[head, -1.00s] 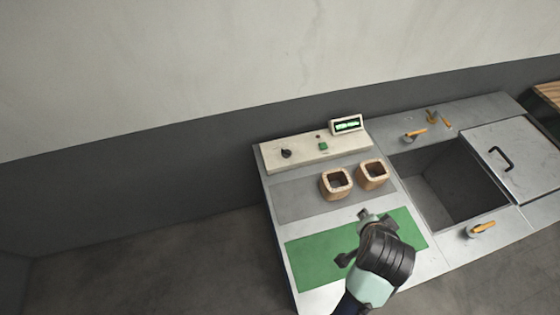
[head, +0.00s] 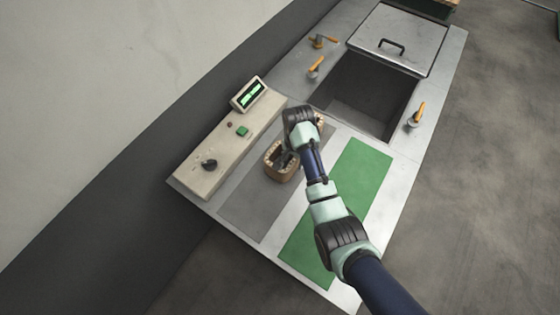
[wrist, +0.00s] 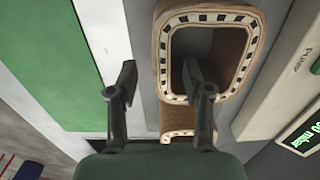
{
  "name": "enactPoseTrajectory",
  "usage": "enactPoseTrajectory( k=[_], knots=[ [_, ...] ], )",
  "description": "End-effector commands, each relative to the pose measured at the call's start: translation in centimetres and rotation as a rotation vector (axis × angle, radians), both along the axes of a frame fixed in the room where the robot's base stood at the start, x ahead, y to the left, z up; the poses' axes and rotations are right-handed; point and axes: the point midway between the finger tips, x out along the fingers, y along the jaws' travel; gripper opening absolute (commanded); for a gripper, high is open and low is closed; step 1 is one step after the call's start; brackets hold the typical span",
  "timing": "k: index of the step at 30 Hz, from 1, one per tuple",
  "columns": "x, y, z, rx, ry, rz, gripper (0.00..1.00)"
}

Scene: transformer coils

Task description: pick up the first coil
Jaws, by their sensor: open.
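Two wooden-looking, squarish hollow coils with dark-dashed rims stand on the grey strip. The nearer coil (head: 279,172) is upright, its opening partly hidden by my gripper. In the wrist view this coil (wrist: 162,45) fills the upper middle. The other coil (head: 319,122) is mostly hidden behind my wrist; part of it (wrist: 180,134) shows between the fingers in the wrist view. My gripper (wrist: 163,85) is open and empty. One finger appears left of the nearer coil's wall and the other over its opening. I cannot tell whether the fingertips are below the rim.
A control panel (head: 225,158) with a knob, a green button and a lit display (head: 249,94) borders the grey strip (head: 250,213). A green mat (head: 359,175) lies on the other side. An open tank (head: 365,100) with a lid (head: 398,40) and orange-handled clamps is beyond.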

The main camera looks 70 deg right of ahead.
Motion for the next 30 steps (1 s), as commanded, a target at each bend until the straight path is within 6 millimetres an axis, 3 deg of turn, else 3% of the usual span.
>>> enactPoseTrajectory(
  k=[6, 15, 24, 30],
  knots=[
    [0.0, 0.3, -4.0, 0.002, 0.002, 0.001, 0.50],
    [0.0, 0.3, -4.6, 0.001, 0.001, 0.001, 0.50],
    [0.0, 0.3, -4.6, 0.001, 0.001, 0.001, 0.00],
    [0.0, 0.3, -4.6, 0.001, 0.001, 0.001, 0.00]
  ],
)
